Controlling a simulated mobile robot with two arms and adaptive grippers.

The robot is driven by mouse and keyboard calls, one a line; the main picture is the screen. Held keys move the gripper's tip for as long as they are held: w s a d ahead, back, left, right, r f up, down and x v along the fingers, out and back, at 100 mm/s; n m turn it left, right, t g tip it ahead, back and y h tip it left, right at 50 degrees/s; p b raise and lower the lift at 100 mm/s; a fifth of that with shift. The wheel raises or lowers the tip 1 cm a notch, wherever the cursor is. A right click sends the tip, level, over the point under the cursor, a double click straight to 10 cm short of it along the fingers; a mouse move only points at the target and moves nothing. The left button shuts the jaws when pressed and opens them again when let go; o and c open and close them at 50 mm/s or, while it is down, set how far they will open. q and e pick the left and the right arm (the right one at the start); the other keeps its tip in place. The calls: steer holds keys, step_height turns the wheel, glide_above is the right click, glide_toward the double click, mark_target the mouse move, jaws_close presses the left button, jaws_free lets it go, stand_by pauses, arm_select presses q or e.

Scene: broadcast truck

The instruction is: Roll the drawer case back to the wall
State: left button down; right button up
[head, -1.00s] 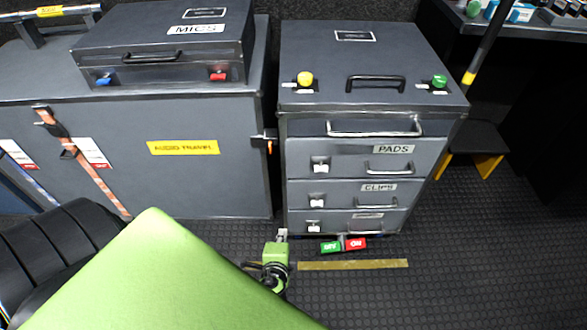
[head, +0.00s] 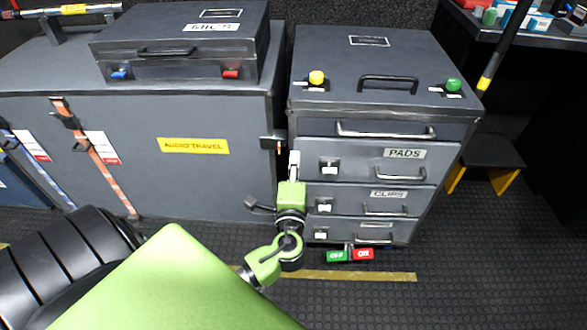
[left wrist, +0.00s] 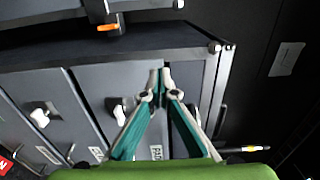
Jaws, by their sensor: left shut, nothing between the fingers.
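The grey drawer case (head: 385,65) stands upright at the dark back wall, with drawers labelled PADS and CLIPS on its front. A long pull handle (head: 386,133) runs above the drawers. Below its front are a green OFF pedal (head: 337,256) and a red ON pedal (head: 363,254). My left gripper (head: 294,158) is shut and empty at the case's front left edge. In the left wrist view its closed fingertips (left wrist: 163,74) are in front of the drawer case (left wrist: 85,85); contact cannot be told. My right gripper is out of view.
A large grey AUDIO TRAVEL case (head: 180,175) stands close on the left, with a MICS case (head: 185,55) on top. A yellow strip (head: 355,276) lies on the floor before the drawer case. A black stool (head: 483,150) and desk are at right; front right floor is clear.

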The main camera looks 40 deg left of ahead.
mark_target(296, 141)
arm_select(q)
steer(key=shift+x, duration=2.35)
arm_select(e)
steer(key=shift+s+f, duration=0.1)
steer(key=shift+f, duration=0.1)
